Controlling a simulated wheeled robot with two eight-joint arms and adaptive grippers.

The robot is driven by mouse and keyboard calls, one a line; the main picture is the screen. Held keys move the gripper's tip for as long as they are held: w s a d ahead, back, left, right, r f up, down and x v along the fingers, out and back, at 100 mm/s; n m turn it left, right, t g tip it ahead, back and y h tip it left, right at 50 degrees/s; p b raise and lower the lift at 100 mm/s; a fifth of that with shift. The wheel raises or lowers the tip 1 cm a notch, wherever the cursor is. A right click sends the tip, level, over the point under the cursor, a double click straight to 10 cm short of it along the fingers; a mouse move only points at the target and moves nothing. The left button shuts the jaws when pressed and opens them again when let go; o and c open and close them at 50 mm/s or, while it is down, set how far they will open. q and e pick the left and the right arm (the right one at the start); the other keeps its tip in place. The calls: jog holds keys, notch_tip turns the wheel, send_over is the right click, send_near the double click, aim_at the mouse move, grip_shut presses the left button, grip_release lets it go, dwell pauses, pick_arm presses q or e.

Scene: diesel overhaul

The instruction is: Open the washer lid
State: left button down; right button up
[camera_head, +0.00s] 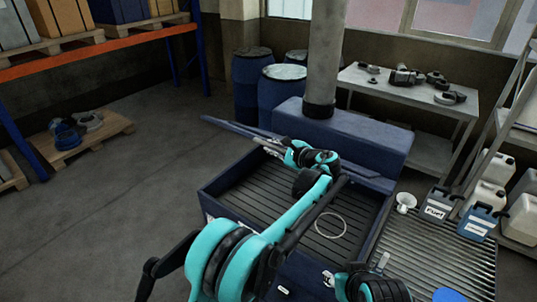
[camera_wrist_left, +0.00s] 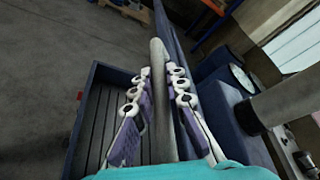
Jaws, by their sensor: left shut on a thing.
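The washer is a dark blue basin (camera_head: 215,203) with a slatted floor, and its inside is uncovered. Its lid (camera_head: 372,180) stands raised at the back, seen nearly edge-on as a thin blue panel. A grey bar handle (camera_wrist_left: 157,70) runs along the lid's edge. My left gripper (camera_head: 268,147) reaches over the basin to the lid's edge. In the left wrist view its two fingers (camera_wrist_left: 160,92) are shut around the handle from both sides. My left arm hides part of the lid and basin.
A blue box (camera_head: 365,138) with a grey column (camera_head: 323,60) stands behind the lid. A pale ring (camera_head: 331,225) lies on the basin floor. A ribbed draining surface (camera_head: 425,255) and several jugs (camera_head: 437,205) stand at right.

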pick_arm(q)
jog(key=shift+w+d+r, duration=0.1)
jog(key=shift+w+r, duration=0.05)
jog(key=shift+r, duration=0.1)
jog(key=c, duration=1.5)
grip_release()
jog(key=shift+c, duration=0.2)
jog(key=v, duration=1.2)
